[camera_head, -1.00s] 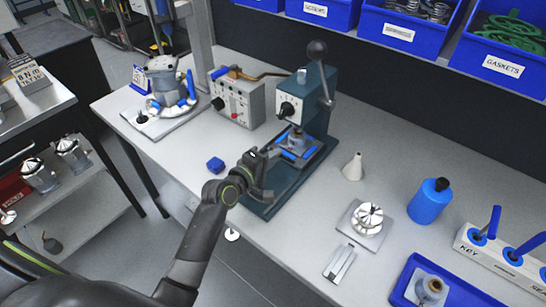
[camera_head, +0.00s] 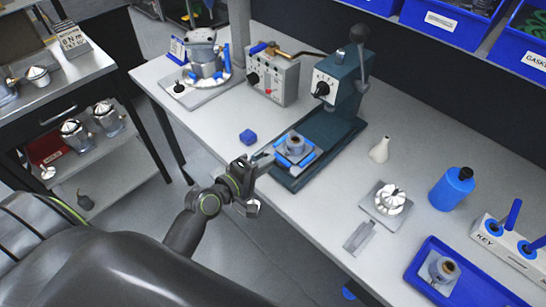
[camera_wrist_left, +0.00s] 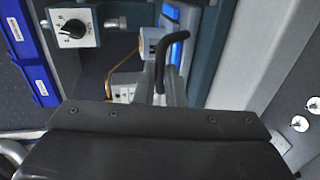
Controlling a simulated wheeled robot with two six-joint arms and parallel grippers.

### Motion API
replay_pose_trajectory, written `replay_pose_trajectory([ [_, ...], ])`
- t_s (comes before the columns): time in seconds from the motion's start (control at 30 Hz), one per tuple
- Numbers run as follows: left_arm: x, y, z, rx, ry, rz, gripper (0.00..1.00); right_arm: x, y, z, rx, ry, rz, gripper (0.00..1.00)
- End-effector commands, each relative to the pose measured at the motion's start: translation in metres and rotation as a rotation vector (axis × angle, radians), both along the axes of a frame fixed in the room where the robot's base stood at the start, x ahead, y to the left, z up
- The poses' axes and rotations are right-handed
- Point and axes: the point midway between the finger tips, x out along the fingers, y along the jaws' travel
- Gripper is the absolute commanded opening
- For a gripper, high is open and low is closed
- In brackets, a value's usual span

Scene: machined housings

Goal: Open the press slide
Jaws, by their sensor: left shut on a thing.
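The teal press (camera_head: 340,85) stands on the bench with its ball-topped lever at the right of its head. Its slide (camera_head: 308,160), with blue side strips, sits at the front end of the base, clear of the press head. A small grey housing (camera_head: 295,144) rests on the slide. My left gripper (camera_head: 262,163) is at the slide's front, shut on the black slide handle. In the left wrist view the handle (camera_wrist_left: 178,45) rises from between the fingers (camera_wrist_left: 168,92). The exact finger contact is partly hidden. My right gripper is not in view.
A blue block (camera_head: 247,136) lies left of the slide. A grey control box (camera_head: 272,78) stands behind. To the right are a white cone (camera_head: 379,150), a blue bottle (camera_head: 452,189) and a blue tray (camera_head: 412,277). The bench's front edge is close to my gripper.

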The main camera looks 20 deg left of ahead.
Motion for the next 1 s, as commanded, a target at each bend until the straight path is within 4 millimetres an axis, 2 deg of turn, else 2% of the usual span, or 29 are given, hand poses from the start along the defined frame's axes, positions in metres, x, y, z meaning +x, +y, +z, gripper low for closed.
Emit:
replay_pose_trajectory([
  [0.37,-0.0038,0.0011,-0.0025,0.001,0.008,-0.002,0.0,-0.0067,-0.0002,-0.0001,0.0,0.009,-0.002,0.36],
  [0.4,-0.0037,0.0011,-0.0027,0.001,0.008,-0.002,0.15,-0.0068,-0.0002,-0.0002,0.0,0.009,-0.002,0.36],
  [0.53,-0.0033,0.001,-0.0021,0.001,0.006,-0.001,0.32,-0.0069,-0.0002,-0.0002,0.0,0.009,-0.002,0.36],
  [1.0,-0.0053,0.0019,-0.0004,0.001,0.003,0.0,0.32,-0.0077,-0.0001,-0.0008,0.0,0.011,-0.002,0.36],
])
